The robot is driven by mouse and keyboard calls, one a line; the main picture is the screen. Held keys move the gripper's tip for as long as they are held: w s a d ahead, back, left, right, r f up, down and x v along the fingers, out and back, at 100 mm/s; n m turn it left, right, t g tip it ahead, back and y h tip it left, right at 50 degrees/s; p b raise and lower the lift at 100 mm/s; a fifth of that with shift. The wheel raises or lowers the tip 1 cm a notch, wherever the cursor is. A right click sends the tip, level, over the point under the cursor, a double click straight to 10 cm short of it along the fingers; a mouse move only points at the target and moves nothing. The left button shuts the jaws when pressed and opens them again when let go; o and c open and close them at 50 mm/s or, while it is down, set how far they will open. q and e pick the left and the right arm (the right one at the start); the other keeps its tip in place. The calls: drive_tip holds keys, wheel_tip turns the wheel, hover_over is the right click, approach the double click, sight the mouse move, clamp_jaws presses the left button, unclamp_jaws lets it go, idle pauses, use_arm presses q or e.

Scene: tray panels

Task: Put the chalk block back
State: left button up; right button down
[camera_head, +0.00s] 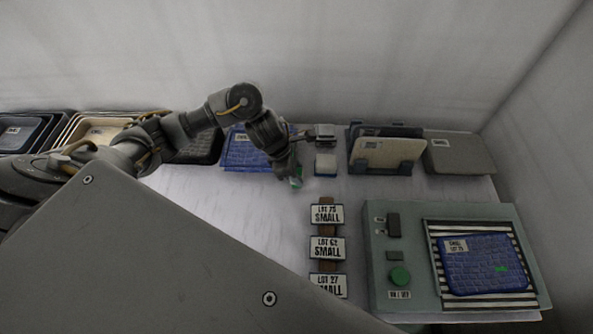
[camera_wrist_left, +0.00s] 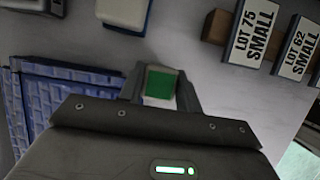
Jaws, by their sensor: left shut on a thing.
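The chalk block (camera_head: 297,183), with a green face and pale edges, is between the fingers of my left gripper (camera_head: 292,177). In the left wrist view the green face of the chalk block (camera_wrist_left: 160,84) shows between the two fingertips (camera_wrist_left: 162,88), which are shut on it. The gripper is over the pale table, in front of the blue trays and left of a white block on a blue base (camera_head: 325,164). I cannot tell the exact gap to the table. My right gripper is not in view.
Blue trays (camera_head: 243,153) lie behind the gripper. LOT signs (camera_head: 327,248) stand mid-table. At right, a blue panel (camera_head: 486,264) with a green mark lies on a green-grey station (camera_head: 390,230).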

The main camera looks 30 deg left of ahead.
use_arm(q)
drive_tip(key=o, duration=1)
drive_tip(key=shift+f, duration=0.1)
drive_tip(key=shift+r+p, duration=0.3)
drive_tip(key=v, duration=1.1)
drive_tip(key=shift+r+p, duration=0.3)
drive_tip(key=shift+r, duration=0.05)
drive_tip(key=shift+a, duration=0.15)
